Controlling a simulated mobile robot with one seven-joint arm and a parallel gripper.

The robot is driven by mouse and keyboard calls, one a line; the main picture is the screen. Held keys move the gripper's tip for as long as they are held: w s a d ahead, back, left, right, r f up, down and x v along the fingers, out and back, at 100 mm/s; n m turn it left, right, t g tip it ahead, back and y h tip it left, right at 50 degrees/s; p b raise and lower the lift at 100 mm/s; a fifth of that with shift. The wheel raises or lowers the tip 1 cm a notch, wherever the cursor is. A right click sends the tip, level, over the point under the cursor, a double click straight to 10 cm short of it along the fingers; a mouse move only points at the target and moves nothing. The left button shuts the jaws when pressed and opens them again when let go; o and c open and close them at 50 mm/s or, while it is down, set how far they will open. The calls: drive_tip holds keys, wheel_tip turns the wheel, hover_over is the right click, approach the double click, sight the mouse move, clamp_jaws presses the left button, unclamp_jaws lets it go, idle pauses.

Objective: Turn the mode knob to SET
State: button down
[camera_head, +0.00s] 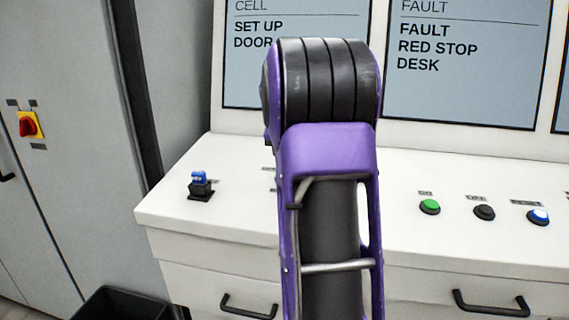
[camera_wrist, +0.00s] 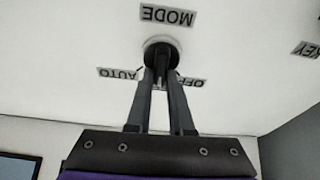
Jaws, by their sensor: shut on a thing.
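The mode knob (camera_wrist: 161,41) has a round, pale base with a dark grip. It shows in the wrist view on the white desk top, below the upside-down MODE label (camera_wrist: 167,15). No SET label is readable. My gripper (camera_wrist: 161,66) is shut on the dark grip, one finger on each side. The fingers hide much of the knob, so I cannot tell which way it points. In the head view my arm hides the knob and my gripper.
In the head view, a blue-topped key switch (camera_head: 200,186) stands on the desk (camera_head: 240,218) to the left. A green button (camera_head: 429,206), a black button (camera_head: 484,212) and a blue button (camera_head: 538,215) sit right of my arm. Screens (camera_head: 470,60) stand behind.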

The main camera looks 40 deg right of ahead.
drive_tip(key=shift+m, duration=0.3)
drive_tip(key=c, duration=0.8)
unclamp_jaws()
drive_tip(key=p+v, duration=0.1)
drive_tip(key=v, duration=1.6)
drive_tip(key=shift+a+r+p, duration=0.15)
drive_tip(key=shift+a+p, duration=0.1)
drive_tip(key=shift+p, duration=0.05)
